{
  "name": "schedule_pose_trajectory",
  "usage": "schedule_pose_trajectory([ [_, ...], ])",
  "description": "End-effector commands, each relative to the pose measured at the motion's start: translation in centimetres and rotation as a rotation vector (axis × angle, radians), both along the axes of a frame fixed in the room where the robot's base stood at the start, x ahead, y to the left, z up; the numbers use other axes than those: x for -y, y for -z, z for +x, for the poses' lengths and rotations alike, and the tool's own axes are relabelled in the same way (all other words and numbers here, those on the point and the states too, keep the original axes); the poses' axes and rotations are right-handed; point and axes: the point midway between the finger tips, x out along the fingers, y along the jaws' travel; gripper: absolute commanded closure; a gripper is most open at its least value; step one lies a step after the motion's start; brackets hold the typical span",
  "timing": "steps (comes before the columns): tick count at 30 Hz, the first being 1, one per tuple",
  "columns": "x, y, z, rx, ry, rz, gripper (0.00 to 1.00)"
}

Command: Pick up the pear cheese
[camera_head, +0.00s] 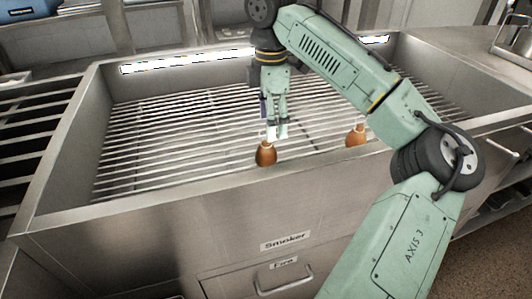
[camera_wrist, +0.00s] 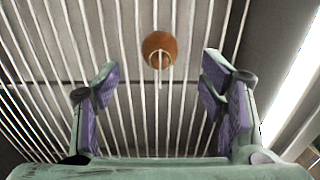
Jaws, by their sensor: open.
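A brown pear cheese (camera_head: 266,154) with a pale loop at its top sits on the smoker's grate near the front wall. A second, similar brown pear cheese (camera_head: 356,135) sits on the grate further right. My gripper (camera_head: 276,132) is above the grate, close to the left cheese and pointing down. In the wrist view one cheese (camera_wrist: 159,45) with its string loop lies ahead of my open gripper (camera_wrist: 158,80), roughly centred between the fingers. The purple finger pads are apart and nothing is between them.
The smoker's metal rim (camera_head: 150,197) surrounds the grate (camera_head: 180,140), with a raised front wall close to the cheeses. A light strip (camera_head: 187,61) runs along the back wall. The grate to the left is clear. A dark rack (camera_head: 30,130) stands at the far left.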

Motion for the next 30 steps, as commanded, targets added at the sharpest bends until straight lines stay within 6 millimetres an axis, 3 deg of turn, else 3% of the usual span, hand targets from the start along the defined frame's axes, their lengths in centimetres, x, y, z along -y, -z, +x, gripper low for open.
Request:
schedule_pose_trajectory([
  [6,0.0,3.3,0.0,0.0,0.001,-0.001,0.35],
  [13,0.1,5.1,0.1,0.001,0.001,-0.001,0.35],
  [21,0.2,8.9,0.3,0.002,0.0,0.001,0.35],
  [30,0.2,9.5,0.3,0.003,0.0,0.001,0.35],
])
